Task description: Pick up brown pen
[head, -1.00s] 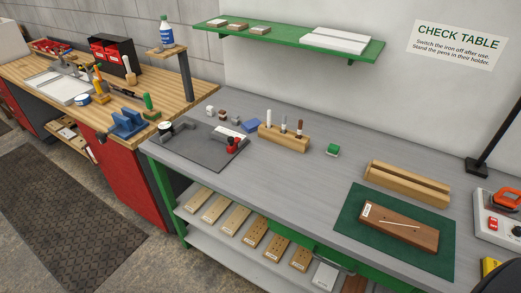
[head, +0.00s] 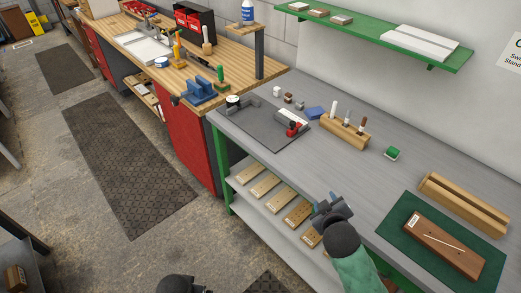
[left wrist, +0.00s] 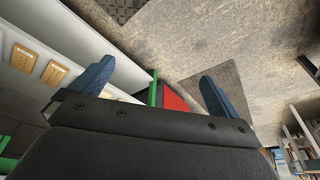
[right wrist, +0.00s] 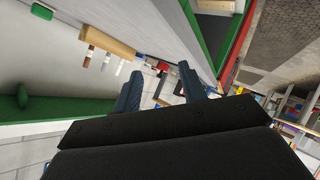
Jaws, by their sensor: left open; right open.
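The wooden pen holder (head: 340,133) stands on the grey bench with several pens upright in it. In the right wrist view, the holder (right wrist: 108,40) and the brown pen (right wrist: 87,57) show at upper left. My right gripper (head: 328,203) is open and empty at the bench's front edge, apart from the holder. My left gripper (left wrist: 155,90) is open and empty over the floor; in the head view only a dark part shows at the bottom edge.
A green block (head: 392,153) sits right of the holder. A grey mat (head: 260,130) with red and black items lies left. A green mat (head: 400,225) bears a brown board (head: 440,243). A long wooden block (head: 463,200) lies behind it. A green shelf (head: 375,32) overhangs the bench.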

